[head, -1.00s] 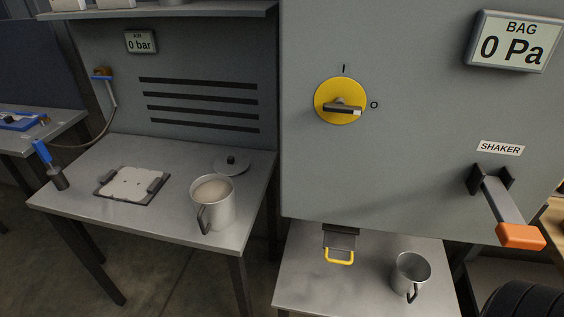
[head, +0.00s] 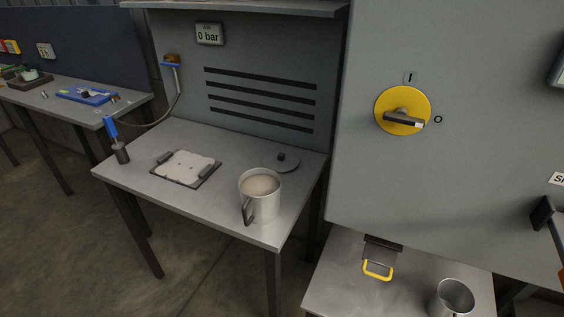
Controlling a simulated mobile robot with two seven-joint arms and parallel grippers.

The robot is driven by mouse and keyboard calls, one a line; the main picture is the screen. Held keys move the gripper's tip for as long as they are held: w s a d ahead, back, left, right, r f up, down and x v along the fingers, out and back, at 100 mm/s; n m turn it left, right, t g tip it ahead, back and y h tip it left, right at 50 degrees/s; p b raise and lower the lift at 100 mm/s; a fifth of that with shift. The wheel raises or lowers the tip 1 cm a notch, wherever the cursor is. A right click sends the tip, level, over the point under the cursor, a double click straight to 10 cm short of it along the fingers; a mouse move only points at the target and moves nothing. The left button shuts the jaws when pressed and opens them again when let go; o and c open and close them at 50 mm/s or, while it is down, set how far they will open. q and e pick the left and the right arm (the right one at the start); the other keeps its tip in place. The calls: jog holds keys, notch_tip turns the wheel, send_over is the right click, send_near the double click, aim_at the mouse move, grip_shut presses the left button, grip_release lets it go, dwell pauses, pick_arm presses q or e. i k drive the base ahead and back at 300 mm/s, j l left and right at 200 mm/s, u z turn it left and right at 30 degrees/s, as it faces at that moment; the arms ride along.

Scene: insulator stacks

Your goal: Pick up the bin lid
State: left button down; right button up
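A round grey lid (head: 288,162) with a dark knob lies flat on the left metal table (head: 225,214), near its back right corner. I cannot tell for sure that it is the bin lid. A metal mug-like bin (head: 260,196) with a dark handle stands in front of it, open at the top and filled with pale material. The bin and lid are apart. Neither of my grippers is in view.
A dark frame with a white plate (head: 186,167) and a blue-handled tool (head: 115,140) are on the same table. An empty metal mug (head: 451,299) stands on the lower right table (head: 345,283). A grey cabinet with a yellow switch (head: 402,110) rises at right. Floor at front left is clear.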

aim_at(280, 161)
jog(key=i+j, duration=0.15)
jog(key=j, duration=0.25)
jog(key=i+j+z, duration=0.1)
jog(key=j, duration=0.3)
jog(key=i+j, duration=0.25)
jog(key=j, duration=0.15)
jog(key=i+j+z, duration=0.1)
jog(key=j, duration=0.3)
jog(key=i+j, duration=0.2)
jog(key=j, duration=0.2)
jog(key=i+j+z, duration=0.1)
jog(key=j, duration=0.3)
